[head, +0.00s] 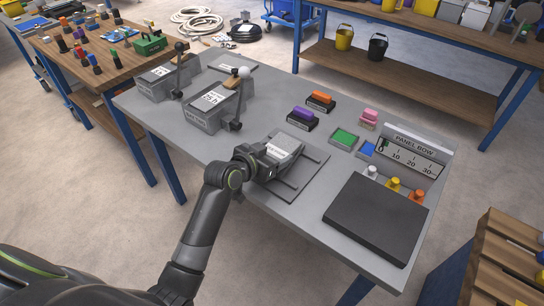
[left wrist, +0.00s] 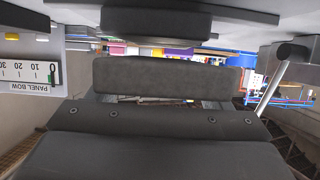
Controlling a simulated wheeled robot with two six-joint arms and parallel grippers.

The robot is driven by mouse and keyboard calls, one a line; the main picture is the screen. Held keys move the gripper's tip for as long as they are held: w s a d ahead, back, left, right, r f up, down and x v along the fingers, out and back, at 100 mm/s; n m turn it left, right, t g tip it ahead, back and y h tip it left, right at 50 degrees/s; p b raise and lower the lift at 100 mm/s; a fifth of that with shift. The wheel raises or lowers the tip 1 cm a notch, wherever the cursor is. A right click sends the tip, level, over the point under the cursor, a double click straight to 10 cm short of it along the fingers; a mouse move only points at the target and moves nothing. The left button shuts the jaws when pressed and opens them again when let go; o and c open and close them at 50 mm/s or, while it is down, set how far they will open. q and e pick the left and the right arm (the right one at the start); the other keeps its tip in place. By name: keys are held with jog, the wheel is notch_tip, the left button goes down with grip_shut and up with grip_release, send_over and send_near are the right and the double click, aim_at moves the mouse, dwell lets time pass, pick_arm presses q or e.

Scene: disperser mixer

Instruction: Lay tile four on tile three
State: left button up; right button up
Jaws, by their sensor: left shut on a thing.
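My left gripper (head: 265,165) is over the front part of the grey bench, at a flat dark grey plate or fixture (head: 308,158). It is shut on a dark tile with a white label (head: 282,149); the label is too small to read, so I cannot tell the tile's number. The gripper hides much of the tile, and I cannot tell whether it touches anything beneath. In the left wrist view, a speckled dark grey slab (left wrist: 165,76) shows at the jaws. No other tile can be made out by number. My right gripper is not in view.
Two grey labelled blocks with levers (head: 205,110) stand at the bench's left. Purple (head: 302,114) and orange (head: 320,98) blocks, a green pad (head: 344,136), a PANEL BOW gauge (head: 412,156) and a large dark slab (head: 375,220) lie to the right. Bare bench (head: 260,105) lies behind the gripper.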

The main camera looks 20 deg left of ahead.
pick_arm(q)
jog(key=shift+f, duration=0.75)
jog(key=o, duration=1.3)
jog(key=shift+o, duration=0.2)
jog(key=shift+r, duration=0.1)
jog(key=v, duration=1.2)
jog(key=shift+s, duration=0.1)
